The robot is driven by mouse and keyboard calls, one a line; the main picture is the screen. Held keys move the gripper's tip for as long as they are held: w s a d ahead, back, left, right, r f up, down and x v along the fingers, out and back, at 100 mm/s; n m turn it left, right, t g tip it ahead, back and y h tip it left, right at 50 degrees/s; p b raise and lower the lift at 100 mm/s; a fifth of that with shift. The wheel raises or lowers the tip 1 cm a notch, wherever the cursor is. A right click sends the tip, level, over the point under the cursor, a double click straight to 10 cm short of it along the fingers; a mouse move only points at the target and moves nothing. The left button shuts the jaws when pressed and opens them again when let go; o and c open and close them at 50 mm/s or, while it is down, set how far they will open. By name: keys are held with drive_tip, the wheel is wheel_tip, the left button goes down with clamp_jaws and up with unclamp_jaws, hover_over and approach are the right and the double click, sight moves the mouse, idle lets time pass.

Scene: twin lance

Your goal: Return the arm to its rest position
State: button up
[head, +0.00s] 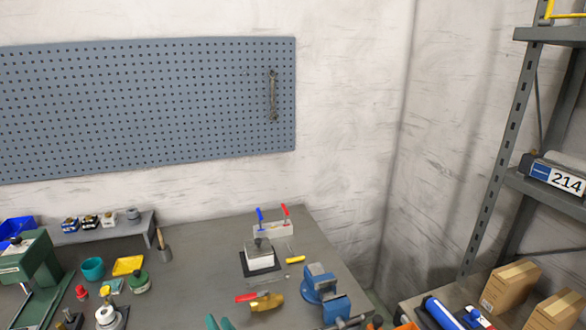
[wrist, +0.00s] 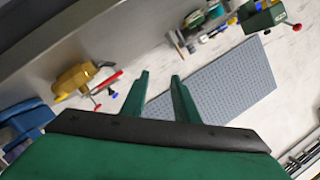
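My gripper (head: 219,322) shows at the bottom edge of the head view as two green fingertips, in front of the workbench (head: 200,262). The rest of my arm is out of that view. In the wrist view my gripper (wrist: 160,75) has its two green fingers apart, with a gap between them and nothing held. Past the fingers, the wrist view shows the bench top, a yellow-brown tool (wrist: 73,80) at left and the grey pegboard (wrist: 225,82) beyond.
A blue vise (head: 322,285) and a yellow-brown tool (head: 266,301) lie close right of my gripper. A white block (head: 259,257) stands behind. A green machine (head: 30,262) is at far left, cardboard boxes (head: 511,285) at right, beside a grey shelf rack (head: 503,140).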

drive_tip(key=s+d+f+m+t+h, duration=0.15)
drive_tip(key=s+d+f+h, duration=0.35)
drive_tip(key=s, duration=0.6)
drive_tip(key=s+d+f+m+t+h, duration=0.1)
drive_tip(key=s+d+f+m+h, duration=0.1)
drive_tip(key=s+d+f, duration=0.5)
drive_tip(key=s+d+r+n+h, duration=0.1)
drive_tip(key=s+d+n, duration=0.1)
drive_tip(key=s, duration=0.9)
drive_tip(key=s+d+r+n, duration=0.1)
drive_tip(key=s+d+n, duration=0.2)
drive_tip(key=s, duration=0.7)
drive_tip(key=shift+s+d+h, duration=0.35)
drive_tip(key=shift+d+h, duration=0.05)
drive_tip(key=shift+d, duration=0.3)
